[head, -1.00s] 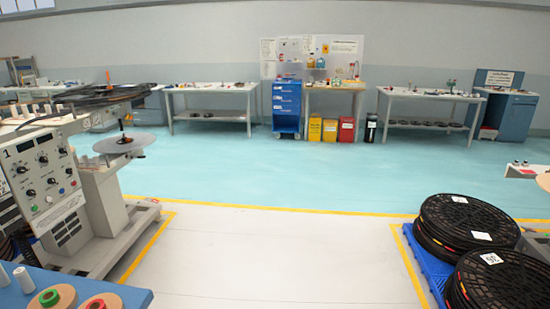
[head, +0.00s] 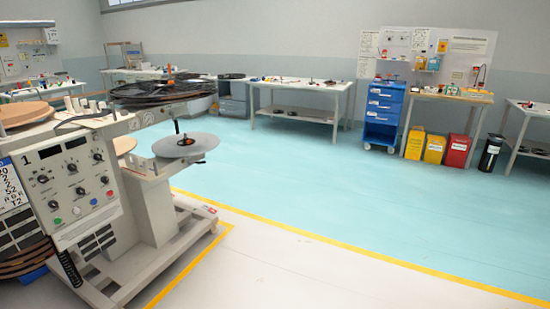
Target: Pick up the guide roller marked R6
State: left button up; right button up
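I cannot make out a guide roller marked R6 in the head view. The rewind machine marked 1 (head: 75,180) stands at the left, with a grey round plate (head: 186,146) on its right side and a black reel (head: 160,90) on top. Small pale upright cylinders show along its top; any marks on them are too small to read. Neither of my grippers is in view.
A yellow floor line (head: 370,261) crosses the floor. The pale floor in front is clear. A worktable (head: 297,84), a blue drawer cart (head: 383,113), a wooden bench (head: 450,97) and yellow (head: 434,149) and red (head: 457,151) bins stand at the back.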

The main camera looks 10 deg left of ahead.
aim_at(146, 162)
jog(key=i+j+u, duration=0.1)
jog(key=i+u, duration=0.8)
jog(key=i+l+u, duration=0.15)
jog(key=i+u, duration=0.15)
jog(key=u, duration=0.2)
